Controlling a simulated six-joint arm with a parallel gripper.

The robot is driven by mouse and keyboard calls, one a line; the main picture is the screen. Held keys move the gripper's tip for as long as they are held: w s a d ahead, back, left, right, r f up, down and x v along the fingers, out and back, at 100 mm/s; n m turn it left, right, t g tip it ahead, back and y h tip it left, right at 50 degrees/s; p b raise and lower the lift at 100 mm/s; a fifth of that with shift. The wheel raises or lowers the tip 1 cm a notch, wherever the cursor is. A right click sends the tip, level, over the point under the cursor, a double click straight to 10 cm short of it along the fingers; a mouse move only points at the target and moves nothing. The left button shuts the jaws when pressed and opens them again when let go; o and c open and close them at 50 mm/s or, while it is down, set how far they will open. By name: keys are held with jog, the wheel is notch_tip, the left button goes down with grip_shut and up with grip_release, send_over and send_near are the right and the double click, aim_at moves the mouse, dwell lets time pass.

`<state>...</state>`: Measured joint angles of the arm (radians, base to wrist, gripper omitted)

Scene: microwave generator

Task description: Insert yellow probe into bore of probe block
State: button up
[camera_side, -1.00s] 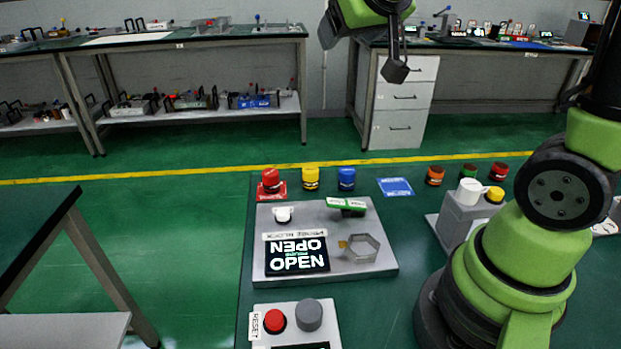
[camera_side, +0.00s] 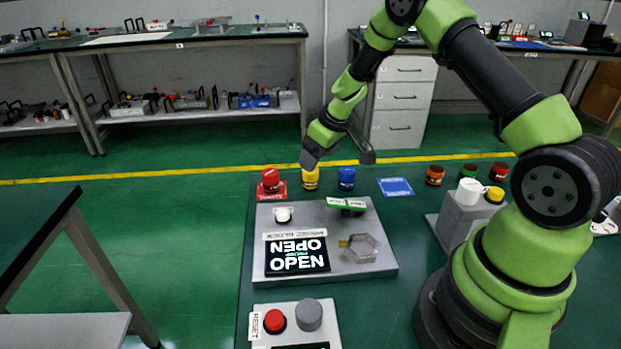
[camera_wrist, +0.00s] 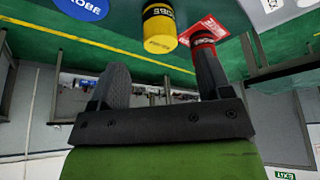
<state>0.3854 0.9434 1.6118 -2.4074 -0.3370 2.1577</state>
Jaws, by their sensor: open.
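The yellow probe (camera_side: 310,180) stands upright at the back of the green table, between a red and a blue probe. In the wrist view the yellow probe (camera_wrist: 160,30) shows beyond the fingers, between them in the picture. My gripper (camera_side: 339,158) is open and empty, near the yellow and blue probes; its left finger overlaps the yellow probe's top in the side view. I cannot tell whether they touch. The probe block (camera_side: 335,213) is a grey plate with an "OPEN" display (camera_side: 297,256) and a hexagonal fitting (camera_side: 361,248); which opening is the bore is unclear.
The red probe (camera_side: 270,181) stands on a red pad and the blue probe (camera_side: 346,179) is close by. A blue pad (camera_side: 396,187) lies bare. Orange, green and red caps stand farther right. A grey block with a white cup (camera_side: 470,191) stands near my base.

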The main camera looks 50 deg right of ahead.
aim_at(310, 178)
jog(key=x, duration=0.5)
jog(key=shift+f, duration=0.35)
jog(key=shift+c, duration=0.2)
jog(key=shift+w, duration=0.1)
jog(key=c, duration=1.1)
